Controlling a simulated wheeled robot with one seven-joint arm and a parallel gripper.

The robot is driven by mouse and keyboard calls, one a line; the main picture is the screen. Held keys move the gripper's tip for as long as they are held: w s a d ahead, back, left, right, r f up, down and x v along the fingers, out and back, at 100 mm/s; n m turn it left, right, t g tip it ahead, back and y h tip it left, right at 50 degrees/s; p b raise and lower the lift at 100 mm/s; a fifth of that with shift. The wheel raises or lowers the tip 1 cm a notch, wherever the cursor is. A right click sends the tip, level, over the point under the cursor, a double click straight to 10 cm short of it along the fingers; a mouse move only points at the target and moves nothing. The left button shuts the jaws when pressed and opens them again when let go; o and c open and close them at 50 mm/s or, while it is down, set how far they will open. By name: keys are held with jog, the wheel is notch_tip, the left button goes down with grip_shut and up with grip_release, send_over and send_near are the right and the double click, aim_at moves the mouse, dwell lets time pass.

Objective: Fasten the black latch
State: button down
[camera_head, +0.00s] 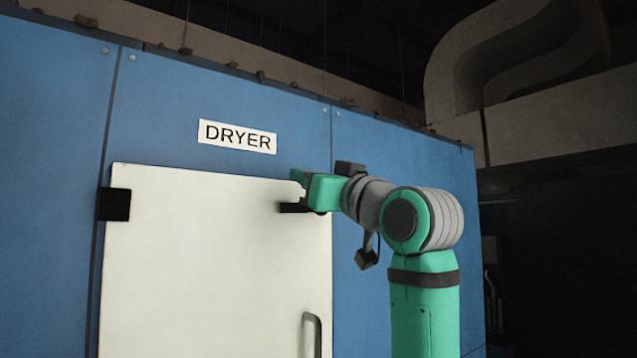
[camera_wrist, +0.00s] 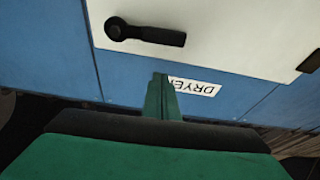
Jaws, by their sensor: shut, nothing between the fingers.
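The black latch (camera_wrist: 147,31) is on the white door (camera_wrist: 230,30) close to its side edge. In the wrist view, which is upside down, its round pivot end is nearest that edge and its arm lies roughly level, pointing inward over the door. In the head view only a dark bit of the latch (camera_head: 288,207) shows, left of and below my gripper (camera_head: 299,177), which hides the rest. My gripper is shut and empty. In the wrist view its fingertips (camera_wrist: 160,78) are in front of the blue panel near the door's top edge, apart from the latch in the picture.
The door lies flush in the blue dryer wall (camera_head: 215,95), looking closed. A DRYER label (camera_head: 237,136) is above it. A black hinge block (camera_head: 114,204) is at its left edge and a bar handle (camera_head: 313,335) at its lower right. The wall right of the door is flat.

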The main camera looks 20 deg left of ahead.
aim_at(304, 208)
jog(key=f, duration=0.3)
jog(key=shift+w+a+f, duration=0.3)
jog(key=shift+a+f, duration=0.05)
jog(key=shift+f, duration=0.05)
